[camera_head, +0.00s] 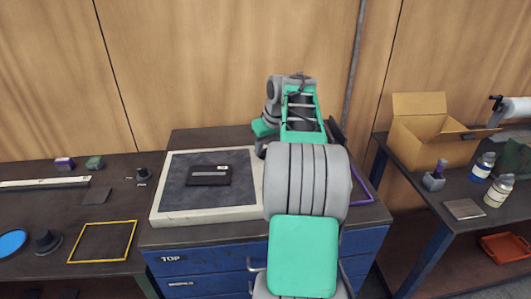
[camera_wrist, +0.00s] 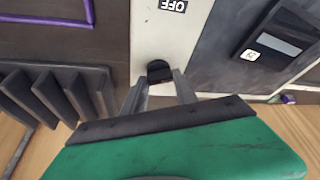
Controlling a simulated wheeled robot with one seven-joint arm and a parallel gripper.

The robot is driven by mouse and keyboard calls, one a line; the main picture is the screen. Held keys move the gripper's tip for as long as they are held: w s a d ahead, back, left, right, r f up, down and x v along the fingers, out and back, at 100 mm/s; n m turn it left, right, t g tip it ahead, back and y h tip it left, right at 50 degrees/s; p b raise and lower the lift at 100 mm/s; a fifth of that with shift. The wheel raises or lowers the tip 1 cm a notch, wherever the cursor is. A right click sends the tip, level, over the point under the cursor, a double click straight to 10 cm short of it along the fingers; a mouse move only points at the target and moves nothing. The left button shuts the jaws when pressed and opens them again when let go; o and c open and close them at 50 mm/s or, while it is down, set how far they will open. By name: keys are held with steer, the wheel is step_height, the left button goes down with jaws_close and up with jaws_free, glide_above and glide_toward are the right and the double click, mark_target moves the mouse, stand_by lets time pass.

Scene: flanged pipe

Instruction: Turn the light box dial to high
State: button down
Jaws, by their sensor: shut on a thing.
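The light box (camera_head: 160,190) is a flat case with a pale frame and a dark panel, on the blue drawer cabinet. Its panel looks unlit. In the wrist view its pale rim (camera_wrist: 150,35) carries a black dial (camera_wrist: 159,71) and an upside-down OFF label (camera_wrist: 173,5). My gripper (camera_wrist: 160,82) has one finger at each side of the dial and is shut on it. The dial's pointer and any other setting label cannot be made out. In the head view my arm hides the dial and the fingertips.
A black flat case with a pale label (camera_head: 208,176) lies on the panel. A dark ribbed object (camera_wrist: 55,95) stands close by my gripper, and a purple frame (camera_head: 357,188) lies right of the light box. A cardboard box (camera_head: 425,135) sits on the right table.

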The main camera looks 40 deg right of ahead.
steer(key=m, duration=0.1)
steer(key=m+h+b, duration=0.1)
steer(key=shift+w+a+f+m, duration=0.1)
steer(key=shift+a+m, duration=0.05)
steer(key=shift+m, duration=0.25)
steer(key=m+h, duration=0.1)
steer(key=m, duration=0.1)
steer(key=shift+m+g+b, duration=0.3)
steer(key=shift+g+b, duration=0.05)
steer(key=shift+g, duration=0.05)
steer(key=m, duration=0.1)
steer(key=m+p, duration=0.1)
steer(key=m+g, duration=0.1)
steer(key=shift+a+r+h, duration=0.1)
steer(key=shift+r+h, duration=0.15)
steer(key=shift+h, duration=0.15)
steer(key=shift+m+g+p, duration=0.3)
steer(key=shift+m+p, duration=0.45)
steer(key=shift+m, duration=0.25)
steer(key=shift+f, duration=0.1)
steer(key=c, duration=1)
jaws_free()
steer(key=shift+o, duration=0.2)
